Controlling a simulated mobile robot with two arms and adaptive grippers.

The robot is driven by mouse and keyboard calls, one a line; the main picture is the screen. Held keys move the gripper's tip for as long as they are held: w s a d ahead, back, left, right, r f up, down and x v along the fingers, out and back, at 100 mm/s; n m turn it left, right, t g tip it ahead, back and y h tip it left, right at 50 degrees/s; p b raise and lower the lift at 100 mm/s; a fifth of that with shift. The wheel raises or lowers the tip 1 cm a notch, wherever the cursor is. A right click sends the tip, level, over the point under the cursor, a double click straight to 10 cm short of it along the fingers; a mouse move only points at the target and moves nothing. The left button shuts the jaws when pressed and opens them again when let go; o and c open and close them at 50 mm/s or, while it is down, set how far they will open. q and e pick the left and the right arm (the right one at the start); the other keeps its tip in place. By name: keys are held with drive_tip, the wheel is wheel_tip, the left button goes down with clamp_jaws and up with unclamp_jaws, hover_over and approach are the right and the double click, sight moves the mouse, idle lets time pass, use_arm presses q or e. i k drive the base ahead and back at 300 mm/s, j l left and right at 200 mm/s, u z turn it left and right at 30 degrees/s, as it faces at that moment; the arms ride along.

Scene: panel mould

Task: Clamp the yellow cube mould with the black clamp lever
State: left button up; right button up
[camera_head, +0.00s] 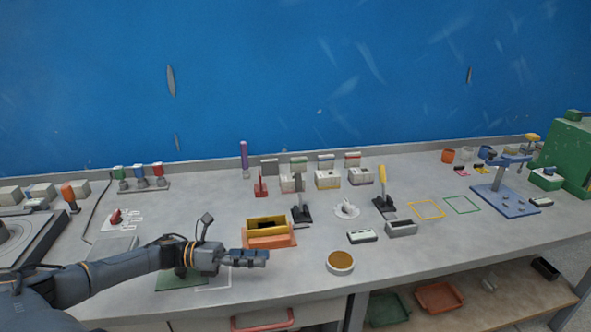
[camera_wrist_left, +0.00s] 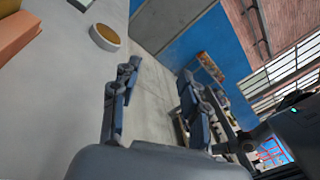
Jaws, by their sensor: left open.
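The yellow cube mould (camera_head: 268,221) is an open-topped box on an orange base (camera_head: 270,241), left of the bench's middle. The orange base also shows at the upper left corner of the left wrist view (camera_wrist_left: 17,36). A black clamp (camera_head: 301,212) stands right behind the mould's right end; its lever looks upright. Whether it touches the mould cannot be told. My left gripper (camera_head: 262,257) is open and empty, in front of the orange base near the bench's front edge. Its two fingers also show apart in the left wrist view (camera_wrist_left: 157,78). My right gripper is not in view.
A round bowl with brown content (camera_head: 340,262) stands right of my left gripper. Another clamp with a yellow handle (camera_head: 382,176), a grey mould (camera_head: 401,228) and a white object (camera_head: 346,209) stand further right. Several blocks line the back.

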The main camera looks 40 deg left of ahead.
sight(298, 179)
drive_tip(key=i+j, duration=0.25)
drive_tip(key=j, duration=0.15)
drive_tip(key=i+j, duration=0.55)
drive_tip(key=j, duration=0.25)
